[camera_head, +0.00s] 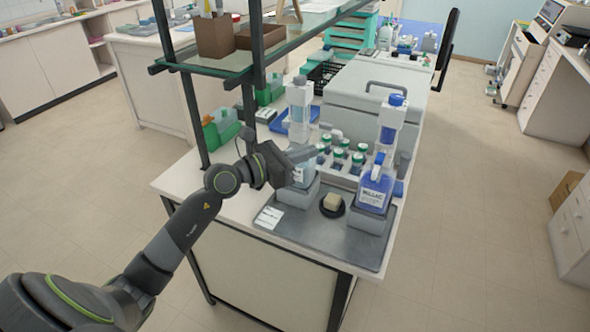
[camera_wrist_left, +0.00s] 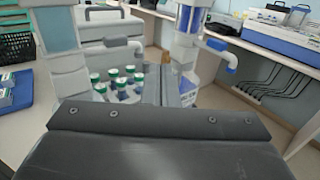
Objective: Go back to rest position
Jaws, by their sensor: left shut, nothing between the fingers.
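My left arm reaches in from the left in the head view. Its gripper (camera_head: 300,155) is shut and empty, over the bench beside the left dispenser bottle (camera_head: 300,95). The shut fingers also show in the left wrist view (camera_wrist_left: 188,85), pointing forward between two dispensers. The blue bottle labelled Millac (camera_head: 374,188) stands to the right on a grey block. Whether the gripper touches the left dispenser I cannot tell. My right gripper is in neither view.
A metal tray (camera_head: 345,245) holds a small round dish (camera_head: 332,206) and a white card (camera_head: 269,217). Several green-capped jars (camera_head: 338,158) stand behind. A glass shelf (camera_head: 215,62) overhangs the bench's left side. The floor (camera_head: 470,240) to the right is clear.

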